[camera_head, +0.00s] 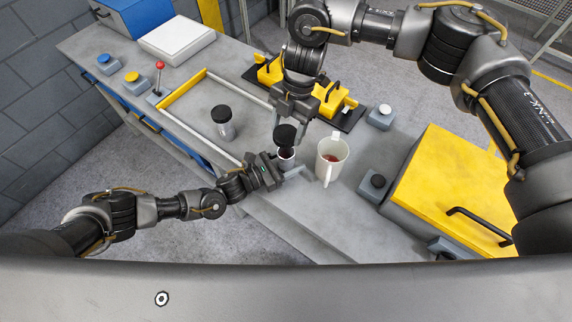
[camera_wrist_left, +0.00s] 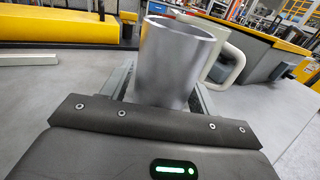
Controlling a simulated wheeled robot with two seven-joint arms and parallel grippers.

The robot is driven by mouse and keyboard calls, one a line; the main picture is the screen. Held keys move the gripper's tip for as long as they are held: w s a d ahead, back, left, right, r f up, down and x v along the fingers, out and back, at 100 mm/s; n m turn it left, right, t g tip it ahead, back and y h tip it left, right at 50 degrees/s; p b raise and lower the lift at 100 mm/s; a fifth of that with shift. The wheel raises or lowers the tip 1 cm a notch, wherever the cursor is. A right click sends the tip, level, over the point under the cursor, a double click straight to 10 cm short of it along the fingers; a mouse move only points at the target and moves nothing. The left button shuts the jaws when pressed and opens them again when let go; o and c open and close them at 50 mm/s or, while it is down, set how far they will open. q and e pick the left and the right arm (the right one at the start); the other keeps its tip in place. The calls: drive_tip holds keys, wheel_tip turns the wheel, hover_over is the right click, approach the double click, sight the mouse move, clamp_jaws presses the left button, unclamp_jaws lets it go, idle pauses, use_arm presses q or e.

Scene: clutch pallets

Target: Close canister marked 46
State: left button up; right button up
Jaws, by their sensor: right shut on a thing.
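An open-topped grey metal canister (camera_wrist_left: 170,65) stands upright between the fingers of my left gripper (camera_wrist_left: 160,95); no number is readable on it. In the head view this canister (camera_head: 286,160) shows below a black lid (camera_head: 285,134), beside my left gripper (camera_head: 284,176). I cannot tell whether the left fingers press on its sides. My right gripper (camera_head: 291,118) comes from above and is shut on the black lid. The lid is over the canister but apart from its rim, which is bare in the left wrist view. A second canister (camera_head: 226,130) wears a black cap (camera_head: 221,113).
A white mug (camera_head: 332,160) with reddish contents stands close to the right of the canister; it also shows in the left wrist view (camera_wrist_left: 232,68). A yellow-topped box (camera_head: 460,180) and button boxes (camera_head: 373,187) lie right. A yellow fixture (camera_head: 270,72) stands behind the right gripper.

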use_arm(q)
drive_tip(key=c, duration=1.2)
use_arm(e)
approach(286, 163)
drive_tip(key=shift+w+a+f, duration=0.2)
drive_tip(key=shift+a+f, duration=0.15)
drive_tip(key=shift+f, duration=0.25)
drive_tip(key=shift+w+a+f, duration=0.25)
drive_tip(key=shift+a+f, duration=0.15)
drive_tip(key=shift+f, duration=0.25)
drive_tip(key=shift+f, duration=0.9)
use_arm(q)
clamp_jaws()
use_arm(e)
drive_tip(key=shift+f, duration=0.55)
